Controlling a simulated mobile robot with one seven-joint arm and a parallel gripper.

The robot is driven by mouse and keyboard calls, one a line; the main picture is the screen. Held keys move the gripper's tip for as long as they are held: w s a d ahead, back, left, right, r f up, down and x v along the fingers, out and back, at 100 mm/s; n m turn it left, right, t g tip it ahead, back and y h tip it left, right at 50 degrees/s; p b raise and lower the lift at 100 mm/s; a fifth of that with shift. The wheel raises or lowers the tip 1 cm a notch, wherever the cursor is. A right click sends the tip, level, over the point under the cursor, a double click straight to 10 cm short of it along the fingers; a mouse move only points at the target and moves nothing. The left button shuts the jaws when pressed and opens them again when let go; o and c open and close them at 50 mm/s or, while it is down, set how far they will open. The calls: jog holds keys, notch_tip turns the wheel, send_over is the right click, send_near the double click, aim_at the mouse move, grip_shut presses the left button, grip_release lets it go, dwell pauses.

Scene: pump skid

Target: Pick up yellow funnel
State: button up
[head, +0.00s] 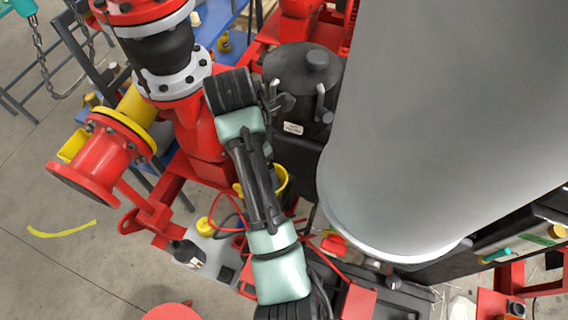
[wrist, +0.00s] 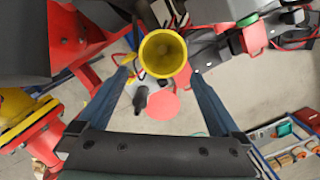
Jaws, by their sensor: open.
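The yellow funnel (wrist: 163,53) shows in the wrist view as a round, wide mouth facing the camera. It lies in line with the gap between the two fingertips of my gripper (wrist: 159,74). My gripper is open, with nothing held between its fingers. How far the funnel is beyond the fingertips is hard to tell. In the head view, the funnel (head: 282,181) is partly hidden behind my arm, with only part of its rim showing.
A large grey tank (head: 430,110) fills the right of the head view. A red flanged pipe (head: 95,165) stands at left, and a dark lidded vessel (head: 302,85) at the back. A dark bottle (head: 187,252) stands near a red round top (head: 172,312). Floor is open at left.

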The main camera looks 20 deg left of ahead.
jog(key=shift+w+d+f+b, duration=0.4)
jog(key=shift+w+f+b, duration=0.1)
jog(key=shift+f+b, duration=0.05)
jog(key=f+b, duration=0.1)
jog(key=f, duration=0.1)
jog(key=s+f+b, duration=0.1)
jog(key=b, duration=0.1)
jog(key=shift+a+f, duration=0.2)
jog(key=shift+f, duration=0.15)
jog(key=shift+w+d+f+p, duration=0.1)
jog(key=shift+w+f+p, duration=0.1)
jog(key=shift+f, duration=0.25)
jog(key=shift+w+d+f+p, duration=0.1)
jog(key=shift+w+f, duration=0.1)
jog(key=shift+f, duration=0.25)
jog(key=shift+w+d+f+p, duration=0.15)
jog(key=shift+f+p, duration=0.25)
jog(key=shift+f, duration=0.6)
jog(key=shift+w+d+f+p, duration=0.15)
jog(key=shift+f+p, duration=0.25)
jog(key=shift+f, duration=0.55)
jog(key=shift+w+d+f+p, duration=0.15)
jog(key=shift+f+p, duration=0.25)
jog(key=shift+f, duration=0.6)
jog(key=c, duration=1.3)
jog(key=shift+w+r, duration=0.1)
